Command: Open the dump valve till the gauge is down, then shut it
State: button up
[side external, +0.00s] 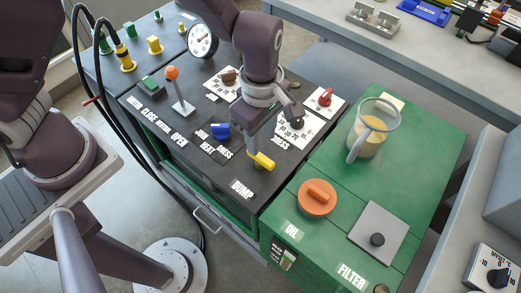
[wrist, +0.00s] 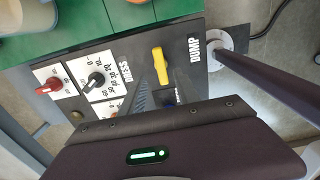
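The yellow dump valve handle (side external: 263,161) sits on the dark panel above the DUMP label (side external: 242,188). In the wrist view the handle (wrist: 159,66) lies beside the DUMP label (wrist: 194,48). My gripper (side external: 251,150) points down close to the handle's left end in the side view. In the wrist view the fingertips of my gripper (wrist: 153,82) are near the handle's lower end; I cannot tell whether they touch it or how far apart they are. The round white gauge (side external: 202,40) stands at the back of the panel; its needle is too small to read surely.
A blue knob (side external: 220,131), an orange-topped lever (side external: 178,90) and a red knob (side external: 325,97) stand on the panel. Black hoses (side external: 100,60) hang at left.

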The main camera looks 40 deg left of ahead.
aim_at(261, 156)
notch_tip(261, 156, down, 6)
jog(key=shift+f, duration=0.2)
grip_shut()
